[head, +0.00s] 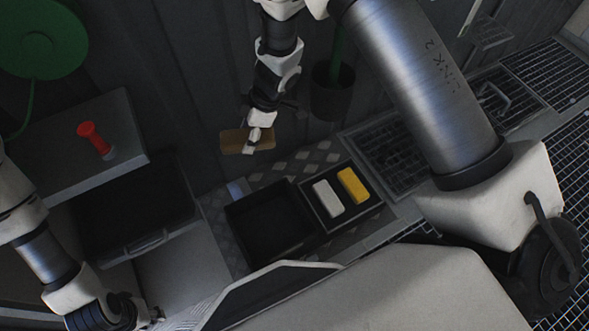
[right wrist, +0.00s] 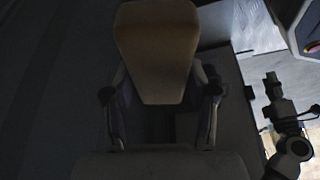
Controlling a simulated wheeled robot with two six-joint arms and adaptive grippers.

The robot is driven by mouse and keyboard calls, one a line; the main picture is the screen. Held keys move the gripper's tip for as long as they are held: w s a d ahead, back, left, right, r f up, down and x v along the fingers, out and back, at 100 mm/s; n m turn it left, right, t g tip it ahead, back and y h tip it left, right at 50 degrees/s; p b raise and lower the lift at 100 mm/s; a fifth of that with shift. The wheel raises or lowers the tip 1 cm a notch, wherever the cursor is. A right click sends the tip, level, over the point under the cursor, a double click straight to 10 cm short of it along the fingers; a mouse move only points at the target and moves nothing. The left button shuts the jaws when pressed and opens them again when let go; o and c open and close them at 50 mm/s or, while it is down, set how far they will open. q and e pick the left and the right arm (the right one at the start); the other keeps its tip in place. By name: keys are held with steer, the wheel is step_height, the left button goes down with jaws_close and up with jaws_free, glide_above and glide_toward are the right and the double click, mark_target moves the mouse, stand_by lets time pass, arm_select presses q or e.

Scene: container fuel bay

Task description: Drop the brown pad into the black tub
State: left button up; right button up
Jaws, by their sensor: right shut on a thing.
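The brown pad (head: 233,141) is held by my right gripper (head: 256,138), above the floor and behind the black tub in the head view. In the right wrist view the pad (right wrist: 158,50) sits between the two fingers of the right gripper (right wrist: 160,92). The open square black tub (head: 234,222) stands below and slightly right of the pad in the head view; its dark inside looks empty. My left gripper (head: 152,317) is low at the left, partly hidden, and its jaw opening cannot be made out.
A black tray (head: 318,219) beside the tub holds a white block (head: 328,199) and a yellow block (head: 353,185). A larger dark crate (head: 148,245) stands left. A red knob-like object (head: 93,139) sits on a grey surface (head: 125,115). A dark bin (head: 331,101) stands behind.

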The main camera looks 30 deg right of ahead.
steer(key=s+f+b, duration=0.2)
steer(key=s+f, duration=0.3)
steer(key=f, duration=0.4)
steer(key=s+f+b, duration=0.1)
steer(key=s+f, duration=0.5)
steer(key=f, duration=0.3)
steer(key=shift+s+f+b, duration=0.25)
steer(key=shift+f+b, duration=0.1)
steer(key=shift+d, duration=0.1)
steer(key=o, duration=1.3)
